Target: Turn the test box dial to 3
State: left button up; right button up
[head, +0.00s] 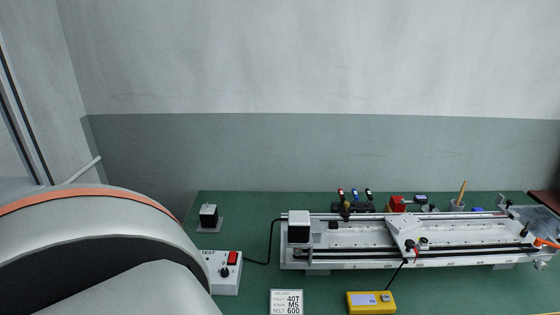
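The test box (227,285) is a white box marked TEST on the green bench, at the lower left of the head view. Its dial (224,271) is a small black knob on the top face, and the setting it points to is too small to read. A red switch (232,258) sits beside the dial. My large white arm link with an orange band fills the lower left and covers the box's left edge. Neither of my grippers can be made out in the view, and nothing is seen touching the dial.
A black cable runs from the box to the gantry rail (360,264). A card reading 40T, M5, 600 (287,302) and a yellow meter (371,303) lie in front. A small black block (208,215) stands behind the box. Several tools stand behind the rail.

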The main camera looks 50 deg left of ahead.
aim_at(225, 272)
jog(key=u, duration=2.2)
